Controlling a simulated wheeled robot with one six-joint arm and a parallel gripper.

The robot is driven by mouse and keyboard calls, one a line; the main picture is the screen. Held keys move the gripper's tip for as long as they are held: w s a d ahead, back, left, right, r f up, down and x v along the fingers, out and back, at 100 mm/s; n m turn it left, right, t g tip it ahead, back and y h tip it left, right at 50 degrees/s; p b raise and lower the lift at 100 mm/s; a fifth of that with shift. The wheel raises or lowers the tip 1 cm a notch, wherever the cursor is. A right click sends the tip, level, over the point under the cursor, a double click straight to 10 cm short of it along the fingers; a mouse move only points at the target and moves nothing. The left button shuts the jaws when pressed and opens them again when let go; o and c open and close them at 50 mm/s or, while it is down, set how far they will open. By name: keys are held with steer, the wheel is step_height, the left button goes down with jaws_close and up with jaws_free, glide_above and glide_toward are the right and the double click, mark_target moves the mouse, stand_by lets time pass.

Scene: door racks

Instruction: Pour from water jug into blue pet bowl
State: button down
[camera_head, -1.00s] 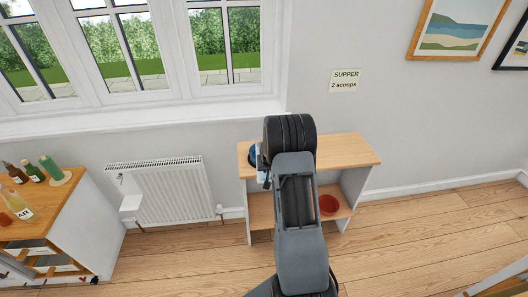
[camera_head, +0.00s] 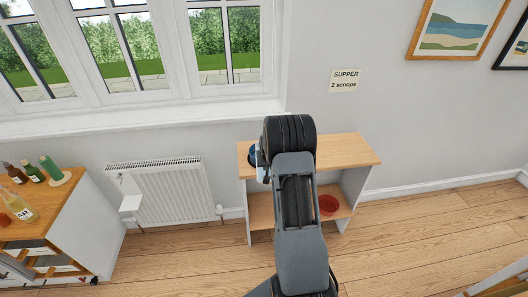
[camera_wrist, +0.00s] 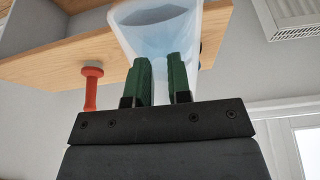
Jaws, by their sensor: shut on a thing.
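My gripper (camera_wrist: 160,82) is shut on the clear bluish water jug (camera_wrist: 150,38), with green fingers on its narrower part. The wrist view is upside down relative to the room, and the jug's wide end points toward the wooden unit's top, so it looks tipped over. I cannot tell whether water flows. In the head view my arm hides the fingers and most of the jug. A dark blue thing (camera_head: 252,156) shows just left of my arm at the unit's top; it may be the blue pet bowl, mostly hidden.
The wooden unit (camera_head: 345,152) stands against the wall, with a red bowl (camera_head: 328,204) on its lower shelf. A red upright object (camera_wrist: 91,85) stands on the top. A radiator (camera_head: 170,195) and a bottle-laden cabinet (camera_head: 85,225) are to the left.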

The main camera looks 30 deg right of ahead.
steer(key=shift+w+d+r, duration=0.1)
steer(key=shift+w+r, duration=0.05)
steer(key=shift+r, duration=0.25)
stand_by(0.9)
steer(key=shift+w+d+r+g+y, duration=0.3)
steer(key=shift+w+r+g, duration=0.1)
steer(key=shift+w+r, duration=0.2)
steer(key=shift+w+d+r+g+y, duration=0.2)
steer(key=shift+w+d+r+g, duration=0.15)
steer(key=shift+w+r, duration=0.2)
stand_by(3.2)
steer(key=shift+s+a, duration=0.1)
steer(key=s+f, duration=0.1)
steer(key=s+a+f+t+h, duration=0.1)
steer(key=shift+s+a+f, duration=0.2)
steer(key=shift+s+f, duration=0.05)
steer(key=shift+f, duration=0.05)
steer(key=shift+w+f+t, duration=0.1)
steer(key=shift+t, duration=0.25)
